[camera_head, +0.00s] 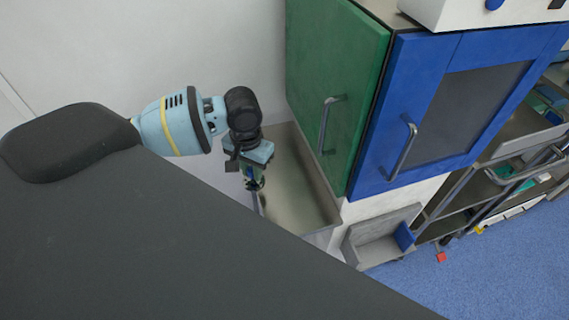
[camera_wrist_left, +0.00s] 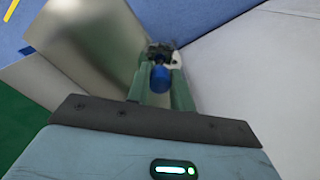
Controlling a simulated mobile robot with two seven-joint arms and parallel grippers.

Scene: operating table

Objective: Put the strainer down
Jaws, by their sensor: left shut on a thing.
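My left gripper (camera_head: 254,180) points down at the side of a metal basin (camera_head: 325,205), next to the green cabinet. In the left wrist view my left gripper (camera_wrist_left: 160,85) is shut on a blue part, which looks like the handle of the strainer (camera_wrist_left: 160,78). A dark, unclear part shows just beyond the fingertips. In the head view only a thin grey piece shows below the gripper, and I cannot tell its shape. Whether the strainer touches anything beneath it is not clear. My right gripper is in neither view.
A green cabinet door (camera_head: 335,80) and a blue cabinet door (camera_head: 450,100) with bar handles stand right of the basin. A grey bin (camera_head: 375,240) sits below them. A metal shelf rack is at far right. A large dark surface fills the front left.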

